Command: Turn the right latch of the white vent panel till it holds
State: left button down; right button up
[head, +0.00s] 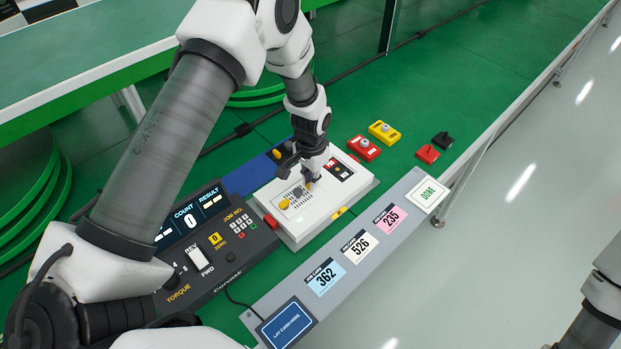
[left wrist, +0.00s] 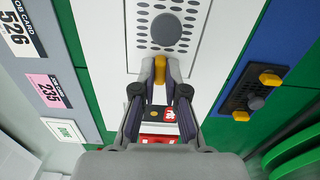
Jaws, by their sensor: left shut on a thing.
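The white vent panel (head: 296,233) lies on the line, with a slotted vent and a grey round knob (left wrist: 166,28) in its middle. Its left latch (head: 284,204) is a yellow tab at the vent's left end. The right latch (left wrist: 160,70), also yellow, stands at the other end of the vent. My left gripper (head: 309,183) reaches down from above and is shut on this right latch; in the left wrist view its fingertips (left wrist: 160,72) sit on both sides of the tab. In the head view the fingers partly hide the latch. My right gripper is out of view.
A dark plate with yellow latches (left wrist: 258,95) lies on a blue mat beside the panel. The torque console (head: 220,240) is left. Red (head: 364,148) and yellow (head: 384,132) blocks stand beyond. Job cards (head: 326,277) lie on a grey strip in front.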

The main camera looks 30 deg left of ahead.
pick_arm(q)
jog(key=shift+s+f, duration=0.1)
dwell(0.3)
jog(key=c, duration=1.5)
grip_release()
jog(key=shift+w+d, duration=0.1)
jog(key=shift+w, duration=0.1)
notch_tip(320, 180, up, 12)
jog(key=shift+f, duration=0.1)
